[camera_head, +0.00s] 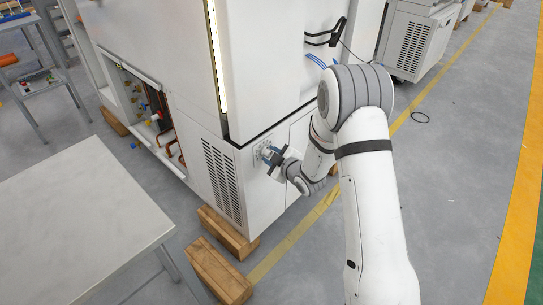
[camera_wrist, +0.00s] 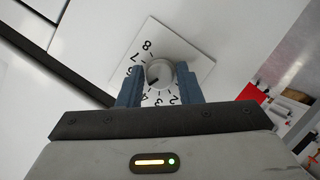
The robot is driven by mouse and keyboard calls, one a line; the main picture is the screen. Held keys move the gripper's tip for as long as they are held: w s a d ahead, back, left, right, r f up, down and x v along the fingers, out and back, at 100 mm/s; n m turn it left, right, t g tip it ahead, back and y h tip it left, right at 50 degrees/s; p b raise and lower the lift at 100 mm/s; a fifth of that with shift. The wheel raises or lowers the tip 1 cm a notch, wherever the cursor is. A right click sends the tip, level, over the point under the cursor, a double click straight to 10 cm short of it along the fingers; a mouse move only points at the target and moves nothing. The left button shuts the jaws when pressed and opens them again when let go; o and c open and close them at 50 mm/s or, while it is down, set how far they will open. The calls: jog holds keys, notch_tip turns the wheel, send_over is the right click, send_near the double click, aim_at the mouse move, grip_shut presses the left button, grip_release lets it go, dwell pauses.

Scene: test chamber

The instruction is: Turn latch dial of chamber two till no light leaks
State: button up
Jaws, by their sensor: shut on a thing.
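The white chamber (camera_head: 275,55) stands in the middle of the head view. A bright pale-yellow strip of light (camera_head: 214,55) runs down its front left edge. My gripper (camera_head: 270,155) is at the panel below, by a small pale plate. In the wrist view, the round grey dial (camera_wrist: 159,72) sits on a white scale plate (camera_wrist: 185,48) with black numbers, 8, 7, 4 and 2 among them. My blue fingers are shut on the dial, one on each side. A dark mark on the dial points to the lower left; its exact number is unclear. Fingers and palm hide part of the scale.
A grey table (camera_head: 80,225) stands at the lower left. Wooden blocks (camera_head: 218,270) lie by the chamber's foot. An open bay with pipes (camera_head: 150,112) is on its left side. Another white cabinet (camera_head: 415,40) stands behind at the right. Open floor (camera_head: 465,150) lies right of my arm.

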jog(key=shift+c, duration=0.5)
jog(key=shift+d+r+m+g+p, duration=0.1)
jog(key=shift+m+g+p, duration=0.2)
jog(key=shift+m+g, duration=0.25)
jog(key=shift+m+g+y+p, duration=0.4)
jog(key=shift+m+p, duration=0.15)
jog(key=shift+m, duration=0.3)
jog(key=o, duration=0.8)
jog(key=shift+o, duration=0.2)
jog(key=v, duration=0.7)
jog(key=shift+s+d+p, duration=0.25)
jog(key=shift+p, duration=0.1)
jog(key=shift+r, duration=0.1)
